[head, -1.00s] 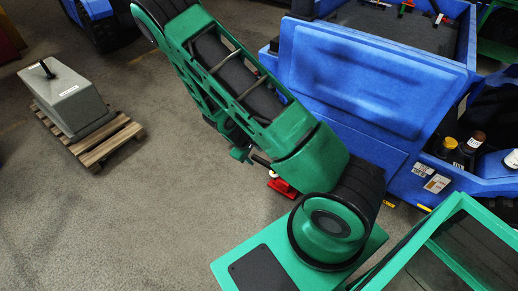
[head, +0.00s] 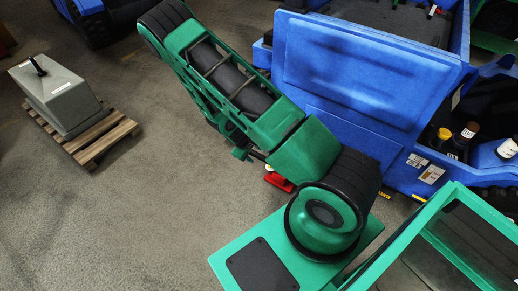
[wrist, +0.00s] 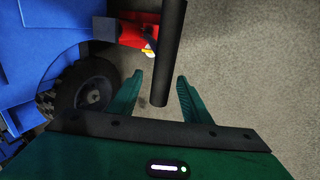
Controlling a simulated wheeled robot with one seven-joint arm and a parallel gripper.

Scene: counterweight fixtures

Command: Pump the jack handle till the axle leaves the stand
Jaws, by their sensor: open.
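The jack handle, a dark round bar (wrist: 170,45), comes down from the top of the wrist view. Its lower end lies between the two green fingers of my gripper (wrist: 160,80). The fingers are open, with gaps on both sides of the bar. The red jack (wrist: 130,32) is at the top left of the wrist view, beside the blue vehicle (wrist: 35,50) and its black wheel (wrist: 85,92). In the head view, part of the red jack (head: 279,182) shows below my green arm, which hides most of it. I cannot make out the axle or the stand.
The blue vehicle (head: 365,75) fills the upper right of the head view, with bottles (head: 466,133) on its side. A grey weight block (head: 62,95) stands on a wooden pallet (head: 107,135) at the left. The concrete floor between pallet and arm is clear.

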